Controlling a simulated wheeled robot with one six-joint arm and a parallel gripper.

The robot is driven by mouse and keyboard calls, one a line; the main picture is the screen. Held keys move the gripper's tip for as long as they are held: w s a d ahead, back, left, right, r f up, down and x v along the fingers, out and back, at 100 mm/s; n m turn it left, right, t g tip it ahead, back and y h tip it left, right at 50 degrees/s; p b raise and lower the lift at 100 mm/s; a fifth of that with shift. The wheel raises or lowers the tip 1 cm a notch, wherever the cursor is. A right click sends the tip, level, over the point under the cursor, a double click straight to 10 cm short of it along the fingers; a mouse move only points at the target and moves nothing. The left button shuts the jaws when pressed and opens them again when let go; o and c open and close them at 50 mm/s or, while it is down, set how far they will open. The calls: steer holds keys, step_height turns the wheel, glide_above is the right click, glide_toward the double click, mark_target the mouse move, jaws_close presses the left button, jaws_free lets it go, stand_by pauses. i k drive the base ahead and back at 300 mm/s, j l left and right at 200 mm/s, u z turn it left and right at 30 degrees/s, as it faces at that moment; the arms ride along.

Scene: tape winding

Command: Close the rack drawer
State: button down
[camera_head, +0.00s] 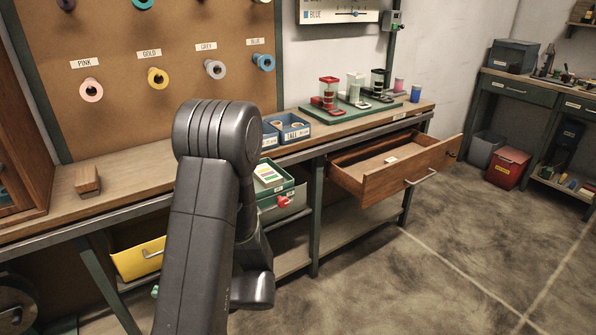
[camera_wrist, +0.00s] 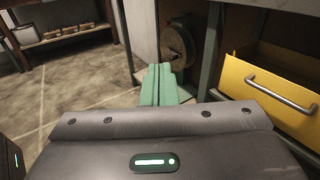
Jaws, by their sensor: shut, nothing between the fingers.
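A wooden drawer (camera_head: 375,185) with a metal handle is pulled far out under the right end of the bench. A yellow drawer (camera_head: 138,262) is on the lower left; its front and handle also show at the right of the wrist view (camera_wrist: 262,95), where it stands open. A green drawer (camera_head: 285,203) with a red knob is partly hidden behind my arm. I cannot tell from a label which is the rack drawer. My gripper (camera_wrist: 158,72) has its green fingers together and empty, to the left of the yellow drawer, apart from it.
The bench (camera_head: 130,190) runs along the wall, with blue trays (camera_head: 290,132) and a green board of small jars (camera_head: 360,105). Tape rolls hang above. A round spool (camera_wrist: 180,45) stands beyond my fingers. A red bin (camera_head: 507,166) is far right. The floor at right is clear.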

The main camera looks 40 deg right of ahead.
mark_target(361, 170)
steer(key=l+z, duration=0.3)
steer(key=z, duration=0.15)
steer(key=l+z, duration=0.25)
steer(key=z, duration=0.2)
steer(key=i+l+z, duration=0.15)
steer(key=z, duration=0.3)
steer(key=i+l+z, duration=0.1)
steer(key=i+l, duration=0.15)
steer(key=l, duration=0.2)
steer(key=i+l+z, duration=0.1)
steer(key=i+l, duration=0.15)
steer(key=l, duration=0.15)
steer(key=i+l+z, duration=0.1)
steer(key=i+l, duration=0.2)
steer(key=l, duration=0.05)
